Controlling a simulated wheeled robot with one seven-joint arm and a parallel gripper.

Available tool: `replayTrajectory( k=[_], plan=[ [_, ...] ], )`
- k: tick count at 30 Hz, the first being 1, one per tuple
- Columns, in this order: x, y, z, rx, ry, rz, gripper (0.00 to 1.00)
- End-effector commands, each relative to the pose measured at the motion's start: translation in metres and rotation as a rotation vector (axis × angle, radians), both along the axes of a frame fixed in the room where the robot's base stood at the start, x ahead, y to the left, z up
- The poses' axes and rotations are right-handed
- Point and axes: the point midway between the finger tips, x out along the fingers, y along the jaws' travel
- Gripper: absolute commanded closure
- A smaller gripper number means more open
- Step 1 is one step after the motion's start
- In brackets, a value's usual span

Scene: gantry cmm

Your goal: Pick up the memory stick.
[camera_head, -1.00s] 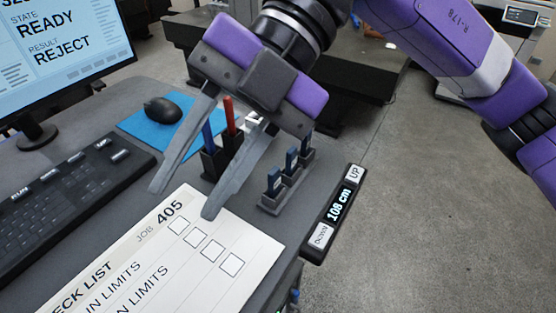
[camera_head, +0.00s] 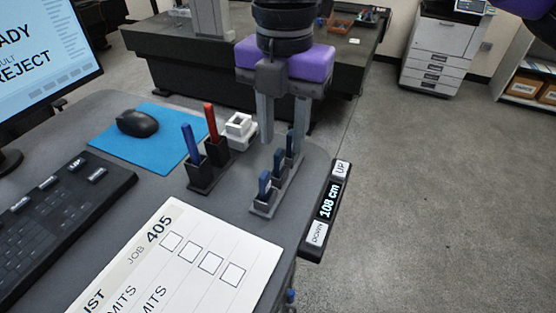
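Several dark blue memory sticks stand upright in a grey slotted holder near the desk's right edge: a front one (camera_head: 264,184), a middle one (camera_head: 279,161) and a back one (camera_head: 290,144). The holder (camera_head: 262,209) runs away from me. My gripper (camera_head: 283,140) points down over the back part of the holder, its two fingers apart. The right finger passes behind or beside the back stick; I cannot tell whether it touches. The left finger hangs left of the holder, behind the middle stick. Nothing shows held between the fingers.
Left of the holder are a pen stand (camera_head: 203,176) with a blue and a red pen, and a small white object (camera_head: 240,128). A check list (camera_head: 185,265) lies in front. A height control (camera_head: 325,205) sits on the desk edge. A mouse (camera_head: 137,123) and keyboard are left.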

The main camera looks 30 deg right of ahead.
Motion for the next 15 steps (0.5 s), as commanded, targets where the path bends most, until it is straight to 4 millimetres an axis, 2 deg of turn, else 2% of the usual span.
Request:
replayTrajectory(
  k=[4,7,15],
  plan=[
    [0.001,0.008,-0.020,0.005,0.003,0.004,0.65],
    [0.001,0.007,-0.034,0.003,0.002,0.002,0.65],
    [0.001,0.007,-0.043,0.003,-0.001,0.002,0.65]
  ],
)
